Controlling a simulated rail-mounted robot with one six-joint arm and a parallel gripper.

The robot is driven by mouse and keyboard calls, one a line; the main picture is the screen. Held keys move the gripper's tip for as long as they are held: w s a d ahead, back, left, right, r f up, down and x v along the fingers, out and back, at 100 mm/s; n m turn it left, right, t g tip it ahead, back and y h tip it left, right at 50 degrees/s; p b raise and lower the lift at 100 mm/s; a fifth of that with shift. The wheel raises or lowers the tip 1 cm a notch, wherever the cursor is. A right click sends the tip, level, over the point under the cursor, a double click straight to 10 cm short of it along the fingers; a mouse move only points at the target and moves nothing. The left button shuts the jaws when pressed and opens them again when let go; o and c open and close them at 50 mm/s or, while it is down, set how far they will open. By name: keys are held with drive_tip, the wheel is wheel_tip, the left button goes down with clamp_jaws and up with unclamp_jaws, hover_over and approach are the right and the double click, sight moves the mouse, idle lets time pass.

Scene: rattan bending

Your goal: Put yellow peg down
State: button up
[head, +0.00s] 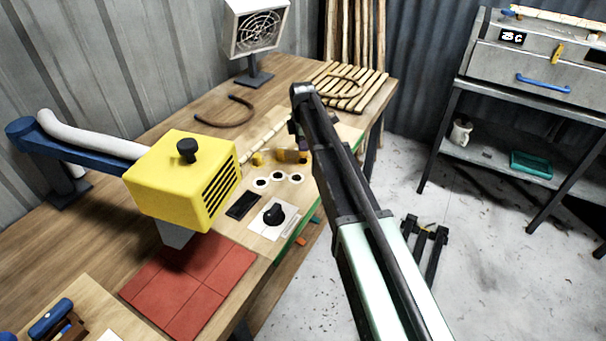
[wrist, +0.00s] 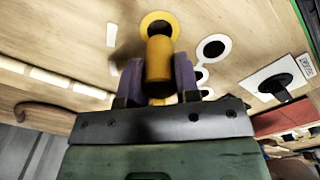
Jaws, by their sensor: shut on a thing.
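The yellow peg (wrist: 159,62) is a short cylinder in the middle of the wrist view. My gripper (wrist: 157,80) is shut on it, with one dark purple finger on each side. Beyond the peg is a yellow ring (wrist: 150,19) with a dark middle on the wooden board; I cannot tell whether the peg touches it. White-rimmed dark holes (wrist: 212,48) lie to the right. In the head view these holes (head: 261,183) form a row on the board. Small yellow pieces (head: 257,159) show above them there; my arm partly hides this area, and I cannot tell which is the held peg.
A yellow heater box (head: 168,178) overhangs red tiles (head: 195,290) at the left. A black knob (head: 274,213) stands near the board's front edge. A curved rattan piece (head: 232,120) and a slatted rack (head: 348,88) lie farther back.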

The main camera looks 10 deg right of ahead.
sight(303, 155)
wheel_tip(303, 155, down, 6)
drive_tip(key=b, duration=0.4)
drive_tip(key=shift+r, duration=0.3)
drive_tip(key=shift+f, duration=0.2)
drive_tip(key=o, duration=0.9)
drive_tip(key=shift+r, duration=0.1)
